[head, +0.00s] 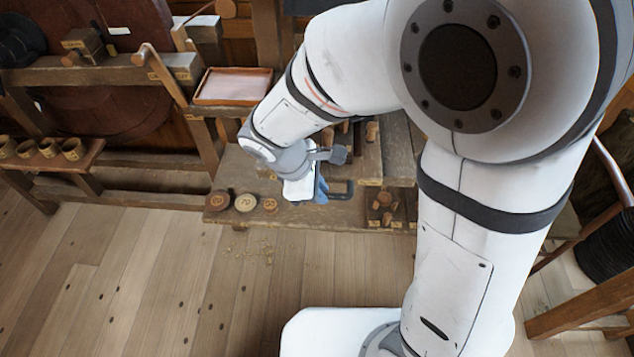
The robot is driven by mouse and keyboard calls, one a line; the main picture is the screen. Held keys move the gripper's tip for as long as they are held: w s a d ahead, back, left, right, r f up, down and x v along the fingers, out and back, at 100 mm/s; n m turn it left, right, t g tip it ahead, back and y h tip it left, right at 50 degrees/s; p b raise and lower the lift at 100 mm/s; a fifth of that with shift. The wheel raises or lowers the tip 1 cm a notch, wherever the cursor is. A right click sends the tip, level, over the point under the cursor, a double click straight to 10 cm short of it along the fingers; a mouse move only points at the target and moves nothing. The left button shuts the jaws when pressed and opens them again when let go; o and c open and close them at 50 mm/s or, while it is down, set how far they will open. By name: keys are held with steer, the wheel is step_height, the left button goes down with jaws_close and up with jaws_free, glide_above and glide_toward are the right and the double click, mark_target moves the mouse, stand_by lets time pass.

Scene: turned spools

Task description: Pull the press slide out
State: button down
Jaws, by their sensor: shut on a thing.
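My gripper (321,189) is low at the wooden bench in the middle of the head view, and its fingertips look bluish. It is shut on a dark bracket-shaped handle (344,189), which shows just to the right of the fingers. The handle appears to belong to the press slide; my wrist and forearm cover much of that area, so the slide's body cannot be made out clearly. How far the slide stands out cannot be told.
Several marked round discs (245,202) lie on the bench's left end. Small wooden pegs (384,205) stand at its right. A shallow pinkish tray (234,86) sits behind, and a shelf of cups (50,148) is far left. The plank floor (150,270) in front is clear except for shavings.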

steer(key=shift+s, duration=0.1)
steer(key=c, duration=1.4)
jaws_free()
steer(key=v, duration=0.7)
steer(key=shift+r, duration=0.35)
steer(key=shift+a, duration=0.1)
